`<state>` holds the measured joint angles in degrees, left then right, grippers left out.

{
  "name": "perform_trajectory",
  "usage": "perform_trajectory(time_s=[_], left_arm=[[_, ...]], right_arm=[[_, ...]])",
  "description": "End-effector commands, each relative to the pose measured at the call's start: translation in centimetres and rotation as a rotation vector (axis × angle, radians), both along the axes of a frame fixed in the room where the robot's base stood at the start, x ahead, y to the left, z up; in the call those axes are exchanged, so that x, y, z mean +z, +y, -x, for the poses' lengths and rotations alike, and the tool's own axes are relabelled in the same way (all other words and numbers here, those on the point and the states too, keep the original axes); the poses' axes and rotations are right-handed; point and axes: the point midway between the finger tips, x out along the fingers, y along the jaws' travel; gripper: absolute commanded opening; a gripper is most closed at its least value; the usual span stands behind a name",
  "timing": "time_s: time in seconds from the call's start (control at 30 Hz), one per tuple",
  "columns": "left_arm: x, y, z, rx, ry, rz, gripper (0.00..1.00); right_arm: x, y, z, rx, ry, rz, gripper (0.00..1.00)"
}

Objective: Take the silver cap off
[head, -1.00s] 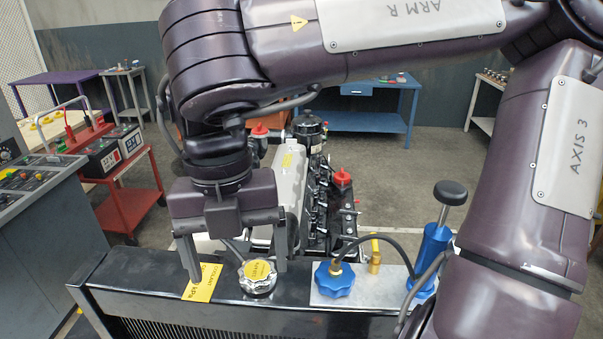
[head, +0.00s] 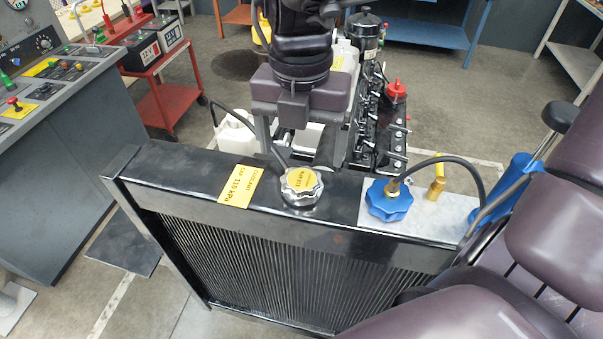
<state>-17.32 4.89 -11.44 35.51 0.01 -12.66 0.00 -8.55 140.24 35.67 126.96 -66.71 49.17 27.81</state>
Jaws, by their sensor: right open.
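The silver cap (head: 301,186), scalloped with a yellow label on top, sits on the top tank of the black radiator (head: 180,165). My right gripper (head: 302,158) is open, fingers pointing down, above and behind the cap in the head view. Its two fingers are spread to either side. The cap appears in front of it, and I see no contact. I see nothing between the fingers. My left gripper is not in view.
A yellow coolant tag (head: 241,187) lies left of the cap. A blue cap (head: 389,200) with a hose sits on a light plate to the right, joined to a blue hand pump (head: 512,180). The engine (head: 375,120) stands behind. A control console (head: 50,110) is at left.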

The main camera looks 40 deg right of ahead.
Motion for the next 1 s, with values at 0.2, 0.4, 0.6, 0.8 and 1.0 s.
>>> perform_trajectory(time_s=[0.2, 0.4, 0.6, 0.8, 1.0], left_arm=[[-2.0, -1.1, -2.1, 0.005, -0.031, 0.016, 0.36], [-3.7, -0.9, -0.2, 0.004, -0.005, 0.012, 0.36], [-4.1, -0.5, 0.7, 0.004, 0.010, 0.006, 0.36], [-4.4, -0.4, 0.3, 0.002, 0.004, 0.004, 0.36], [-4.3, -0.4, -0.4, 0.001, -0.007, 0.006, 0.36]], right_arm=[[-2.7, 0.0, 0.0, 0.001, 0.001, -0.001, 0.85], [-4.7, 0.0, 0.0, 0.000, 0.001, -0.001, 0.85], [-5.0, 0.0, 0.0, 0.000, -0.001, 0.000, 0.85], [-5.3, 0.1, 0.0, -0.001, 0.000, 0.000, 0.85], [-5.2, 0.1, 0.0, 0.000, 0.000, 0.000, 0.83]])
